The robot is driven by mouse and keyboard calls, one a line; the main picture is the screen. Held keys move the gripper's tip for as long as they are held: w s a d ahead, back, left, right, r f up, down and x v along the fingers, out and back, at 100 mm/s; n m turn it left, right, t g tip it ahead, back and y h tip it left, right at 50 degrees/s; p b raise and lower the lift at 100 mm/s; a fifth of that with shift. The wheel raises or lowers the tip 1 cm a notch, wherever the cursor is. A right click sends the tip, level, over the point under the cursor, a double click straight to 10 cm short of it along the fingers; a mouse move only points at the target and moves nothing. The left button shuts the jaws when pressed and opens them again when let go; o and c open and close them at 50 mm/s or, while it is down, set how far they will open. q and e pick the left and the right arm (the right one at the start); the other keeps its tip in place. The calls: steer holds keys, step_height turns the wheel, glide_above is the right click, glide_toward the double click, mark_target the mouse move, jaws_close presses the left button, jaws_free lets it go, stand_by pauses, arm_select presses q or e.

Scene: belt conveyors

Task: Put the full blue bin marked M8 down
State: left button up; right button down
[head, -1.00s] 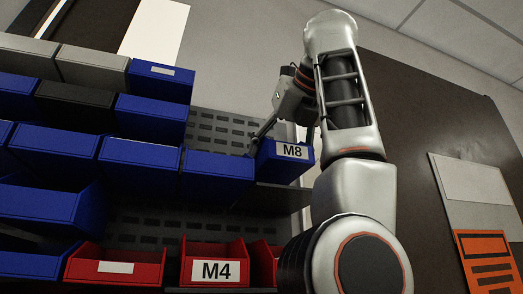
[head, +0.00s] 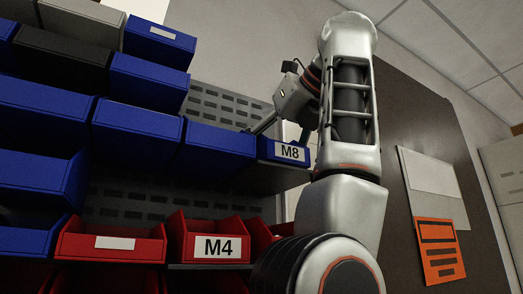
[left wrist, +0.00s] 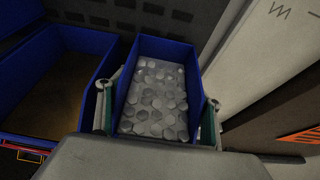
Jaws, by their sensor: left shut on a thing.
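The blue bin marked M8 (head: 289,153) is at the right end of a row of blue bins, at the edge of a dark shelf (head: 277,182). It looks roughly level, and I cannot tell whether its base touches the shelf. In the left wrist view the bin (left wrist: 157,48) is full of grey hexagonal metal pieces (left wrist: 155,100). My left gripper (left wrist: 157,112) is shut on the bin, one finger along each side wall. In the head view my left gripper (head: 284,132) reaches it from above. My right gripper is not in view.
A blue bin (head: 218,148) stands close on the left of M8; in the left wrist view a neighbouring bin (left wrist: 98,38) has a brown inside. Red bins, one marked M4 (head: 218,248), sit below. A dark panel (head: 415,120) with posted sheets stands on the right.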

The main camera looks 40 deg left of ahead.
arm_select(q)
steer(key=shift+f+b, duration=0.45)
steer(key=shift+f, duration=0.1)
stand_by(0.4)
steer(key=o, duration=1.7)
steer(key=shift+w, duration=0.1)
